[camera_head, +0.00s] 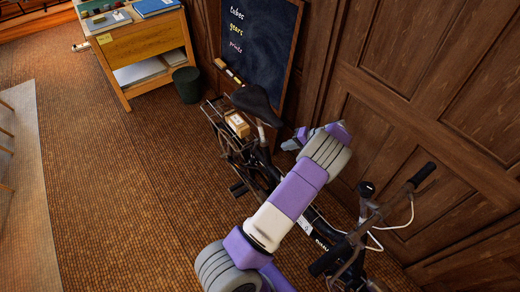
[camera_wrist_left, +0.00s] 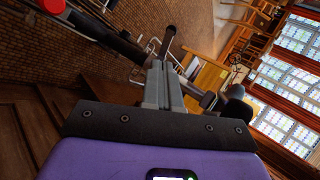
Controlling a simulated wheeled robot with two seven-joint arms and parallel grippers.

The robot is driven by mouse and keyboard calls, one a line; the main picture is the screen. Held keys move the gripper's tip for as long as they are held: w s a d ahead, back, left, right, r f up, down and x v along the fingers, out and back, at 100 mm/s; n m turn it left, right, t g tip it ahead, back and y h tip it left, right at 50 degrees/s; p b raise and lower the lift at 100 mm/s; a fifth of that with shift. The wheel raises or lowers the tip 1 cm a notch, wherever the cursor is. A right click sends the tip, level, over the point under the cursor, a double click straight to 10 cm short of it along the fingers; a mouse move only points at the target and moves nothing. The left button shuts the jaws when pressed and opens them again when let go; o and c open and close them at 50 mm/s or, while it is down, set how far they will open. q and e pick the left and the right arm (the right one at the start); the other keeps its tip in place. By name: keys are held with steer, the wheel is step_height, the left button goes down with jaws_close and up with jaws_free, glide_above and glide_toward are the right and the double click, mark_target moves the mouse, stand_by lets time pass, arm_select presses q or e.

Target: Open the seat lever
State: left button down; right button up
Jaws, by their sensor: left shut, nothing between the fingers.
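A black bicycle stands by the wood-panelled wall, its dark saddle (camera_head: 254,103) on a post (camera_head: 262,134). My left gripper (camera_head: 288,144) reaches over the bicycle from the wall side, its tips beside the seat post just below the saddle. In the left wrist view its fingers (camera_wrist_left: 160,66) are shut together with nothing between them. A dark rod with a rounded end (camera_wrist_left: 169,40), perhaps the seat lever, shows just past the fingertips; I cannot tell whether they touch. In the head view the lever is too small to make out. My right gripper is not in view.
The handlebar (camera_head: 399,198) stands right of my left arm, and a parcel (camera_head: 238,124) sits on the rear rack. A chalkboard (camera_head: 257,40) leans behind the saddle. A bin (camera_head: 187,85) and wooden cabinet (camera_head: 148,50) stand back left.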

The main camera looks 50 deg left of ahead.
arm_select(q)
steer(key=a+r+b+x, duration=0.1)
steer(key=b+x, duration=0.1)
steer(key=x, duration=1.1)
steer(key=shift+s+a+b, duration=0.3)
steer(key=shift+s+b, duration=0.05)
steer(key=shift+s, duration=0.1)
steer(key=shift+d, duration=0.1)
